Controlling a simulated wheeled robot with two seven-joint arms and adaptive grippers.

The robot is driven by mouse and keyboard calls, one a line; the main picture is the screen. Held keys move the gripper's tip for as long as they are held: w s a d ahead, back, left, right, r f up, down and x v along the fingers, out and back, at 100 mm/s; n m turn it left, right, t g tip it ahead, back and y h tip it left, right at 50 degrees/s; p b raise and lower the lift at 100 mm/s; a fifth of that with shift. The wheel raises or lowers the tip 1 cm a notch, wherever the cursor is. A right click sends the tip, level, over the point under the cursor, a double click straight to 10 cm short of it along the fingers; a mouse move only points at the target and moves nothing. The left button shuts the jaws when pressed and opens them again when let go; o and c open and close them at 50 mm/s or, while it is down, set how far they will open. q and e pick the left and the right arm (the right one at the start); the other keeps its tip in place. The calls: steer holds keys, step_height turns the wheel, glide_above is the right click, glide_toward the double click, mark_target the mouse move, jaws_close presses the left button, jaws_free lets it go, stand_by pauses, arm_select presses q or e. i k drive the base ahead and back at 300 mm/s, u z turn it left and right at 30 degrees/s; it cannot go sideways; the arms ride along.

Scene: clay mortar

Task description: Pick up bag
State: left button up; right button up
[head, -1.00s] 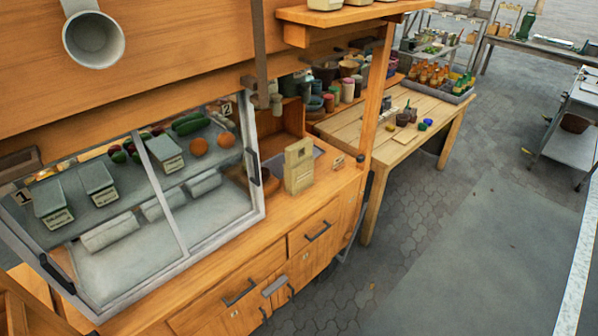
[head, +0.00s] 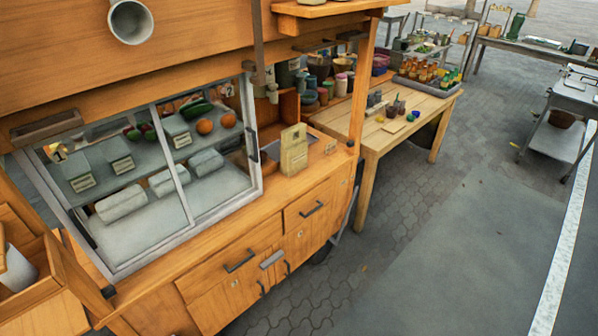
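A beige, upright, box-shaped item (head: 294,151) with a pale label stands on the wooden counter of the food cart, just right of the glass display case. It looks like a paper bag, but I cannot tell for sure. Neither of my grippers shows in the head view. Nothing is seen touching the beige item.
The glass case (head: 118,240) holds rolls and produce. The cart's drawers (head: 262,258) face the paved floor (head: 420,262). A wooden table (head: 372,133) with bowls and a bottle crate (head: 428,84) stands beyond. A grey metal table (head: 572,98) is at the right. The floor between is clear.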

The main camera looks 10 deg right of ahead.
mark_target(293, 151)
steer(key=u, duration=0.1)
steer(key=k, duration=0.6)
steer(key=z, duration=0.8)
steer(key=i, duration=1.65)
steer(key=u, duration=1.15)
steer(key=i, duration=0.65)
steer(key=u, duration=0.6)
